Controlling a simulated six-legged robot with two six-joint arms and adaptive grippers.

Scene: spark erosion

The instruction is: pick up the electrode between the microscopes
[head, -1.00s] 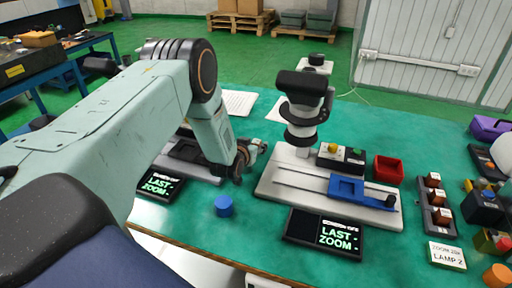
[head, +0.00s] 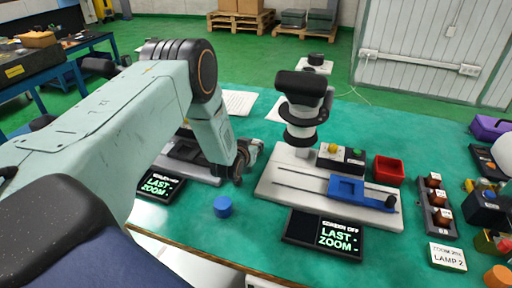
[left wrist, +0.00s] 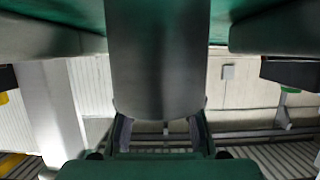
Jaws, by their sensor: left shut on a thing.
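My left gripper (head: 246,157) points down at the table between the two microscopes. In the left wrist view its fingers (left wrist: 160,135) are shut on a thick grey cylinder, which looks like the electrode (left wrist: 155,60). In the head view I cannot make the electrode out at the gripper. I cannot tell whether it touches the table. The right microscope (head: 303,110) stands upright on a pale base with a blue slide carriage (head: 347,188). The left microscope is mostly hidden behind my left arm; part of its base (head: 200,172) shows. My right gripper is not in view.
A blue cylinder (head: 222,206) stands near the front edge. Dark display panels (head: 322,234) and (head: 160,185) lie before the microscope bases. A red bin (head: 388,169), a lamp sign (head: 447,256) and a switch block (head: 436,203) are to the right.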

